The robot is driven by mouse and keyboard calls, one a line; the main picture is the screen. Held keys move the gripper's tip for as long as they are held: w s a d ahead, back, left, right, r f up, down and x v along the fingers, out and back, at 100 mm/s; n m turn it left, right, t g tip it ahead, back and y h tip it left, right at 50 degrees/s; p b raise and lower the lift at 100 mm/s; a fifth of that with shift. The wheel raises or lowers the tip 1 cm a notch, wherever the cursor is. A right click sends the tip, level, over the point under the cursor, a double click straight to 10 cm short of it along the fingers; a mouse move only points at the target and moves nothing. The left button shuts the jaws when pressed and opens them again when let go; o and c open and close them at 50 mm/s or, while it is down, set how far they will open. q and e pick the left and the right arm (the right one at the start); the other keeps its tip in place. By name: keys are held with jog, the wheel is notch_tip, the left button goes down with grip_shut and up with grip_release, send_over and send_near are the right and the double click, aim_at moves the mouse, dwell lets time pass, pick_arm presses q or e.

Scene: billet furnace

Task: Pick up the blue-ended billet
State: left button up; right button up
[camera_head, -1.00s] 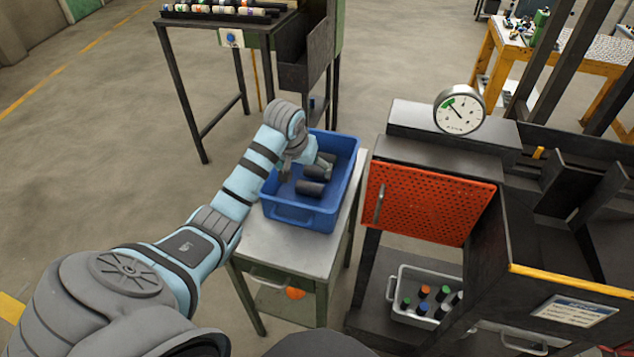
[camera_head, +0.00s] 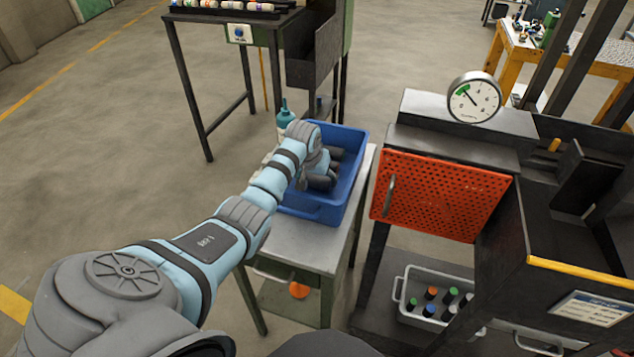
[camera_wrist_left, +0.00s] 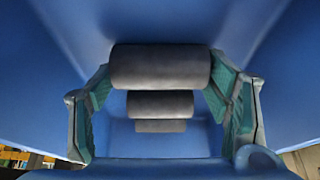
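Several dark grey billets lie in the blue bin (camera_head: 355,185) on the small metal table; one billet (camera_head: 321,182) shows beside my left gripper (camera_head: 314,168), which reaches down into the bin. In the left wrist view, my left gripper (camera_wrist_left: 160,88) has its two green-padded fingers wide apart. The nearest billet (camera_wrist_left: 160,66) lies crosswise between or just beyond the fingertips; I cannot tell if they touch it. Two more billets lie behind it. No end colours show in the bin. A blue-ended billet (camera_head: 429,310) stands in the grey crate (camera_head: 405,318) at lower right. My right gripper is out of view.
The small table (camera_head: 325,250) has bare top in front of the bin. The furnace with its orange perforated door (camera_head: 440,195) and a gauge (camera_head: 474,97) stands close to the right. A dark rack (camera_head: 262,35) with several billets stands behind. A teal bottle (camera_head: 283,118) is behind the bin.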

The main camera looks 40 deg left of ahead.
pick_arm(q)
jog(key=c, duration=1.3)
jog(key=shift+c, duration=0.2)
jog(key=shift+w+r, duration=0.1)
jog(key=shift+r, duration=0.45)
notch_tip(320, 180, up, 19)
jog(key=p, duration=0.3)
jog(key=shift+p, duration=0.35)
